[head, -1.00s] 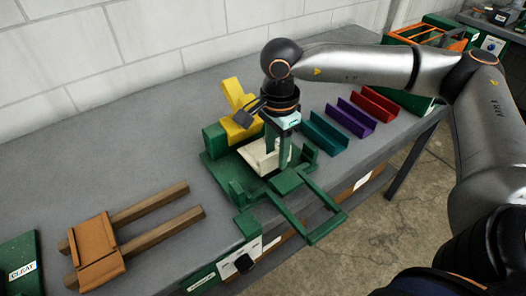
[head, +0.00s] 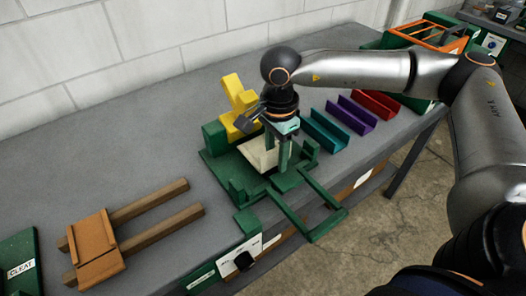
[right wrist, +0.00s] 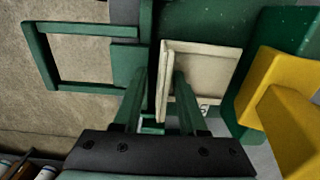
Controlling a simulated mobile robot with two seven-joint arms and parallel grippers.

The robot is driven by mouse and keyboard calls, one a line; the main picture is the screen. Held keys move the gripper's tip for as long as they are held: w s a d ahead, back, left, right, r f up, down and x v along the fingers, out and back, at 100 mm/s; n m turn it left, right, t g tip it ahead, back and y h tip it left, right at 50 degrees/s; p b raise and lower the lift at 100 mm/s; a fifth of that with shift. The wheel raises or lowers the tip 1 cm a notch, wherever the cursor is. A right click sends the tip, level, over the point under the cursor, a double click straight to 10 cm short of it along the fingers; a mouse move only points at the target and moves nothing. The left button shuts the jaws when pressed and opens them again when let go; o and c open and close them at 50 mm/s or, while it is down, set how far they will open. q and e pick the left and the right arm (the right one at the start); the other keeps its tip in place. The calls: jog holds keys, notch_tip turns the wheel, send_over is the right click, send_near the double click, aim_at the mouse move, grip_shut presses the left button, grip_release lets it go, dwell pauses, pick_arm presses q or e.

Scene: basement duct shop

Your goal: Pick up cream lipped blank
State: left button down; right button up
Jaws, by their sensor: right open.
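The cream lipped blank (head: 257,152) lies on the green machine (head: 243,200) on the bench. It also shows in the right wrist view (right wrist: 213,72), with its raised lip along its left side. My right gripper (head: 277,154) points down over the blank and is open. In the right wrist view its two fingers (right wrist: 160,80) appear on either side of the lip, apart from each other. I cannot tell whether either finger touches the blank. My left gripper is not in view.
A yellow block-shaped part (head: 238,103) stands just behind the blank. Teal (head: 325,130), purple (head: 350,115) and red (head: 376,103) channels lie to the right. A green frame handle (head: 325,225) juts past the bench's front edge. A brown wooden fixture (head: 95,250) lies left.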

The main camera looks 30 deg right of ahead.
grip_shut()
dwell(0.4)
